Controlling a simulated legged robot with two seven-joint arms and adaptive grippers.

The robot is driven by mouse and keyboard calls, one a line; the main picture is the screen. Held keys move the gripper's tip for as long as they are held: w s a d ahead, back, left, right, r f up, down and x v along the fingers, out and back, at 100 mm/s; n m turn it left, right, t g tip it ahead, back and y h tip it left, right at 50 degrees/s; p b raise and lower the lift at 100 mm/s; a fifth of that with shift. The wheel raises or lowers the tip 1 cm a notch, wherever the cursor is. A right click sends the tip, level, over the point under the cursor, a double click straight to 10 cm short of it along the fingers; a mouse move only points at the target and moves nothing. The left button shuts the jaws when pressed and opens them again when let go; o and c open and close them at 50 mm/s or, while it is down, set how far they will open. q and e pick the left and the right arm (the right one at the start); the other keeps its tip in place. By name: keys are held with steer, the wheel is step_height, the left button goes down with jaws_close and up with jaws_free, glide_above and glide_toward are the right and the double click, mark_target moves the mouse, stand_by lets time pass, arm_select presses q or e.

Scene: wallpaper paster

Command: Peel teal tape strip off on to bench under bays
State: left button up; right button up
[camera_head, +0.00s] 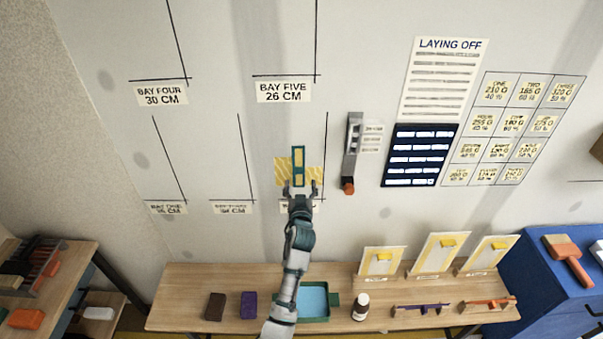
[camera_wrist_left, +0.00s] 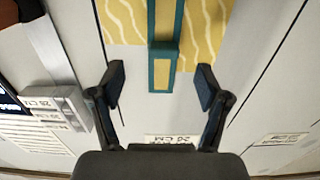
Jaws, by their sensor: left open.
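The teal tape strip (camera_head: 298,166) is upright on the wall, over a yellow wavy-patterned wallpaper piece (camera_head: 283,171). It has a teal border and a yellowish middle. In the left wrist view the strip (camera_wrist_left: 164,60) hangs down over the wallpaper (camera_wrist_left: 207,22), its lower end below the paper's edge. My left gripper (camera_head: 300,186) is open at the strip's lower end. In the left wrist view its two fingers (camera_wrist_left: 160,88) stand apart on either side of the strip, and nothing is between them in contact. The wooden bench (camera_head: 180,290) stands below the bays. My right gripper is not in view.
The bench holds a brown block (camera_head: 214,306), a purple block (camera_head: 249,305), a green tray (camera_head: 322,315), a bottle (camera_head: 361,305) and sample cards (camera_head: 384,262). A grey tool with an orange end (camera_head: 351,150) is on the wall to the right of the strip.

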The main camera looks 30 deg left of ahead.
mark_target(298, 174)
arm_select(q)
steer(key=x, duration=0.4)
steer(key=a+x, duration=0.1)
steer(key=x, duration=0.1)
steer(key=shift+s+f, duration=0.2)
steer(key=shift+s, duration=0.1)
steer(key=shift+w, duration=0.25)
steer(key=shift+w+d+r, duration=0.1)
steer(key=shift+d+r, duration=0.05)
steer(key=shift+d, duration=0.25)
steer(key=shift+d+r, duration=0.1)
steer(key=shift+d, duration=0.15)
steer(key=shift+c, duration=0.5)
steer(key=c, duration=0.4)
steer(key=shift+a, duration=0.3)
steer(key=c, duration=0.8)
steer(key=shift+a, duration=0.1)
steer(key=shift+p+v, duration=0.6)
steer(key=shift+v, duration=0.4)
steer(key=shift+s+d, duration=0.25)
steer(key=shift+s, duration=0.2)
steer(key=shift+p+v, duration=0.5)
steer(key=shift+v, duration=0.5)
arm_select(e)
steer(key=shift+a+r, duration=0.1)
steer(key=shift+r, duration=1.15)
